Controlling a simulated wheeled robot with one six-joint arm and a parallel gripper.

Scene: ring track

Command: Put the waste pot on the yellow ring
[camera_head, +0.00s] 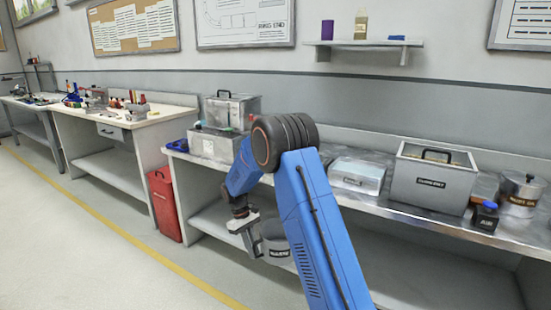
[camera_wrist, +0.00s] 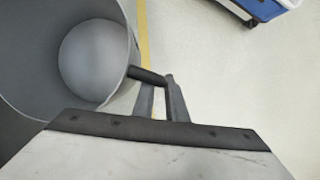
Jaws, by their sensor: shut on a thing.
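The waste pot (camera_head: 277,248) is a grey, open-topped pot with a label on its side. My gripper (camera_head: 255,238) is shut on its side handle and holds it in front of the bench, below the worktop. In the wrist view, the pot (camera_wrist: 95,60) fills the upper left; its inside looks empty. The jaws (camera_wrist: 162,92) are closed around the dark handle there. I see no yellow ring in either view.
The metal bench (camera_head: 395,208) carries a grey labelled box (camera_head: 430,183), a white box (camera_head: 357,175), a lidded pot (camera_head: 521,191) and a small dark bottle (camera_head: 485,215). A red bin (camera_head: 164,203) stands left of it. A yellow line (camera_head: 120,232) crosses the open floor.

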